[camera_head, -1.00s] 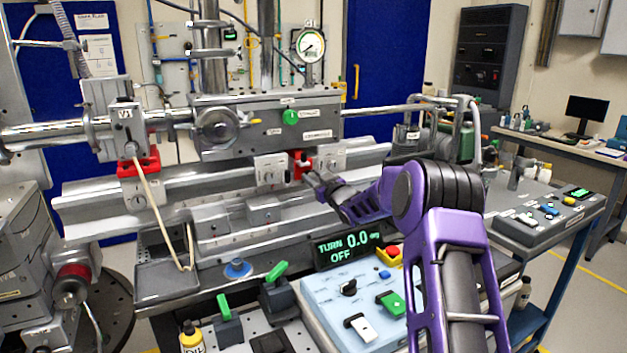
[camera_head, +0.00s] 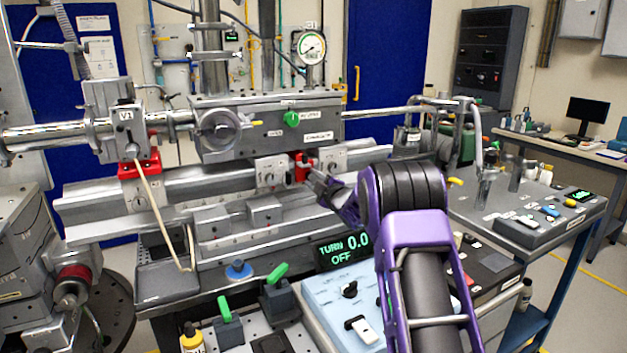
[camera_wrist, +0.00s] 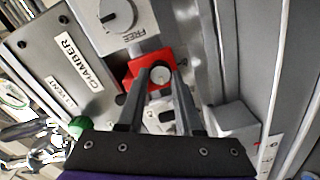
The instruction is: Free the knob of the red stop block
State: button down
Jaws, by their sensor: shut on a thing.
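The red stop block (camera_head: 301,172) sits on the rail below the chamber, between two light grey blocks. It also shows in the wrist view (camera_wrist: 134,72), with a round silver knob (camera_wrist: 160,75) on its face. In the wrist view, my gripper (camera_wrist: 158,80) has one finger on each side of the knob and is shut on it. In the head view, my gripper (camera_head: 318,176) reaches the block from the right; its fingertips are small and partly hidden.
Another red block (camera_head: 139,170) sits below V1. A control box (camera_head: 330,300) and green-handled levers stand in front.

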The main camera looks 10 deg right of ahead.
jog(key=shift+n, duration=0.6)
jog(key=c, duration=0.6)
grip_release()
jog(key=shift+o, duration=0.2)
jog(key=v, duration=1.7)
jog(key=shift+s, duration=0.2)
